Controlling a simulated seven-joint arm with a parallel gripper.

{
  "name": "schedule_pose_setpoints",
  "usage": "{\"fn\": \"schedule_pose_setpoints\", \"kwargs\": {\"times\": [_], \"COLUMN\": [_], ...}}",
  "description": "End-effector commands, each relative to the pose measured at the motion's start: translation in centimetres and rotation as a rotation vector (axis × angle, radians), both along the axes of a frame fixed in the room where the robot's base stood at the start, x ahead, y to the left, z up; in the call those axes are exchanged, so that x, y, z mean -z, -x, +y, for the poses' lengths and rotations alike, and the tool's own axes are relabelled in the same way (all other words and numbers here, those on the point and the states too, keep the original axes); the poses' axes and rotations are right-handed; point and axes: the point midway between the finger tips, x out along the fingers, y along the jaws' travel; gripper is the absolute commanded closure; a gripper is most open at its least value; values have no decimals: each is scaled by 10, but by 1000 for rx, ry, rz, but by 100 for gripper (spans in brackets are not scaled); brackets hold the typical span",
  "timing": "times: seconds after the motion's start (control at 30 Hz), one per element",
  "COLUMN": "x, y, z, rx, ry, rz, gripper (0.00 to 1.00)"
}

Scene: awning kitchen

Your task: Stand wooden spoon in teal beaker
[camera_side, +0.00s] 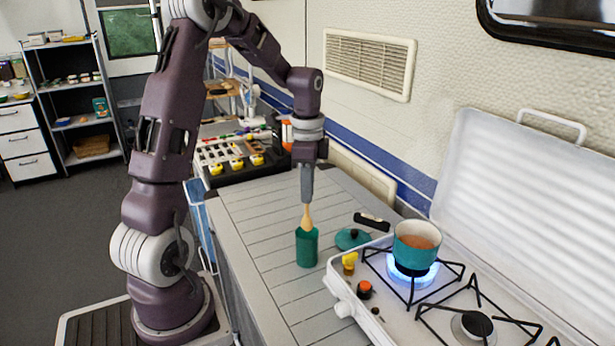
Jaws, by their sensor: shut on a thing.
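The wooden spoon (307,217) hangs upright below my gripper (307,200), which is shut on its upper part. The teal beaker (307,247) stands upright on the slatted counter (262,232), directly under my gripper. The spoon's lower end is hidden at the beaker's mouth, and it looks to be inside the rim. I cannot tell how deep it reaches or whether it touches the bottom.
A teal lid (352,238) lies just right of the beaker. A teal pot (416,246) of orange-brown food sits over a blue flame on the white stove (350,298). The counter left of the beaker is clear.

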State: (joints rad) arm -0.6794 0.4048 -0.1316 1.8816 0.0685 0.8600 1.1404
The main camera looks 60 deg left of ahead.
Motion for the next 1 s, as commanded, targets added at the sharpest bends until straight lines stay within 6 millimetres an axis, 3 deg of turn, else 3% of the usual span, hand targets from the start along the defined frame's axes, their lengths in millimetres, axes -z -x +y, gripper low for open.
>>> {"fn": "schedule_pose_setpoints", "kwargs": {"times": [0.5,0.93,0.97,1.0], "x": [50,57,57,57], "y": [0,0,0,0], "z": [0,0,0,0], "rx": [0,0,0,0], "ry": [1,-1,-1,-1], "rz": [1,-1,-1,-1], "gripper": [100,100,85,78]}}
